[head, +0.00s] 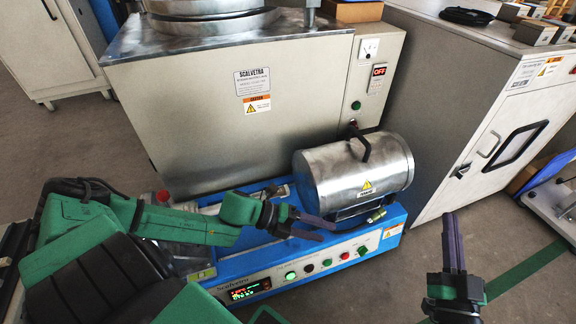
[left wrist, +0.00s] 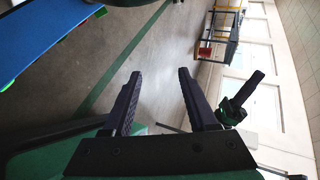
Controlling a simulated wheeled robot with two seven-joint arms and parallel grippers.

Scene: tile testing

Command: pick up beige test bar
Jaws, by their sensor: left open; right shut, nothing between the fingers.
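I cannot make out a beige test bar for certain in either view. My left gripper (head: 318,228) is open and empty. It is above the blue machine (head: 225,268), in front of the metal drum. In the left wrist view its two dark fingers (left wrist: 159,75) stand apart with only floor and far wall beyond them. My right gripper (head: 450,216) is shut and empty, pointing up over the floor right of the blue machine. It also shows in the left wrist view (left wrist: 255,84).
The metal drum (head: 355,172) sits on the blue machine. A grey cabinet machine (head: 215,135) stands behind. A cabinet (head: 470,95) at right carries several small blocks (head: 535,32) and a black item (head: 467,16). Floor is free at the lower right.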

